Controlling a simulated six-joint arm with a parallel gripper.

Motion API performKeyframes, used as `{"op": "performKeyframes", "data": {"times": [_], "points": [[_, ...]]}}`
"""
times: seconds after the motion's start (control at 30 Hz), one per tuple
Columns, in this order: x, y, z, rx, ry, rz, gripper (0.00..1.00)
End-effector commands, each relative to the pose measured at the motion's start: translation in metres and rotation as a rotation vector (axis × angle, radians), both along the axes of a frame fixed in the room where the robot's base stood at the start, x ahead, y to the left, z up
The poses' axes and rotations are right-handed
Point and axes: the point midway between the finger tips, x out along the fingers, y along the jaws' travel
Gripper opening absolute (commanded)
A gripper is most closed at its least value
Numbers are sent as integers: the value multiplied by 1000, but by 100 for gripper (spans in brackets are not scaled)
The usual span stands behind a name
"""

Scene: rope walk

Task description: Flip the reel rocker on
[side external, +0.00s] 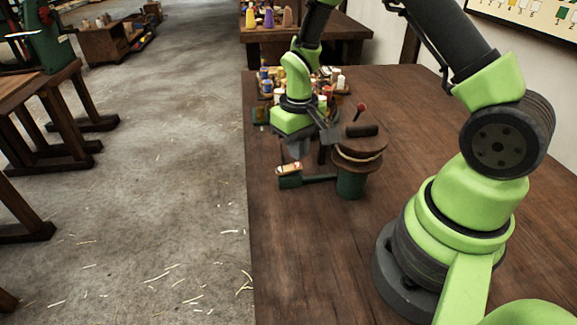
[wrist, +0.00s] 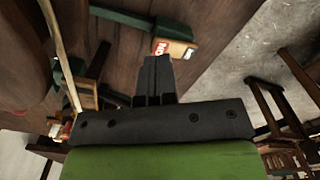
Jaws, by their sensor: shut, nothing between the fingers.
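The reel rocker (side external: 289,168) is a tan block with red and white marks on a small dark green housing (side external: 290,182), left of the reel (side external: 360,145). A green bar joins the housing to the reel's green base. In the wrist view the rocker (wrist: 176,49) shows just beyond my fingertips, with a red-and-white mark at its near left end. My gripper (side external: 298,152) points down just above the rocker, its fingers shut and empty. The closed fingers also show in the wrist view (wrist: 154,60). I cannot tell whether they touch the rocker.
The reel has a dark wooden top, a black handle and a red-knobbed lever (side external: 361,107) behind it. Several small bottles and spools (side external: 330,80) stand behind my gripper. The wooden table (side external: 290,265) is clear in front, and its left edge lies close to the rocker.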

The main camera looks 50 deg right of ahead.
Motion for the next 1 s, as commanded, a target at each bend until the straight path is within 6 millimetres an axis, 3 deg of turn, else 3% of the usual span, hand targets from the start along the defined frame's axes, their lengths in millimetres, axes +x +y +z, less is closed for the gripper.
{"op": "performKeyframes", "data": {"times": [1.0], "points": [[0,0,-17,0,1,0,0]]}}
